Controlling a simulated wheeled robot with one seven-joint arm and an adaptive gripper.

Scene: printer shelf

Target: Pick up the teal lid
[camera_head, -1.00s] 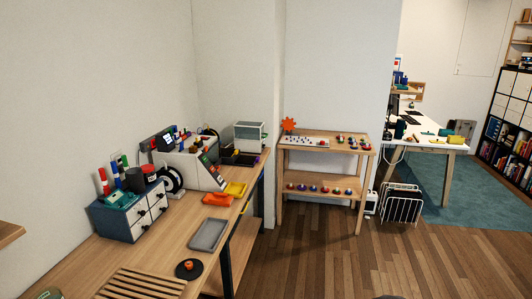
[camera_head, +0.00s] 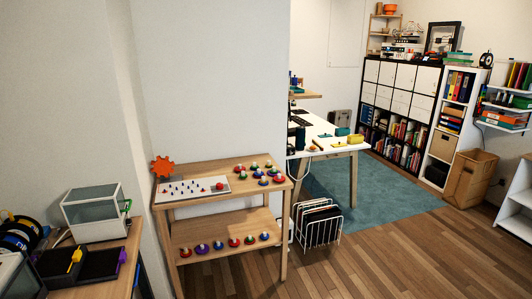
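I cannot make out a teal lid for certain. A small teal item (camera_head: 342,131) lies on the white desk (camera_head: 318,140) in the back room, too small to tell what it is. Several small round pieces with coloured knobs (camera_head: 263,181) stand on the top of the wooden shelf unit (camera_head: 237,166), and more (camera_head: 218,245) stand on its lower board. My gripper is not in view.
A wooden bench (camera_head: 112,290) at lower left holds a clear-sided box (camera_head: 96,212) and dark trays (camera_head: 70,265). A white wire rack (camera_head: 318,226) stands on the floor right of the shelf unit. The wooden floor (camera_head: 400,245) is open at right.

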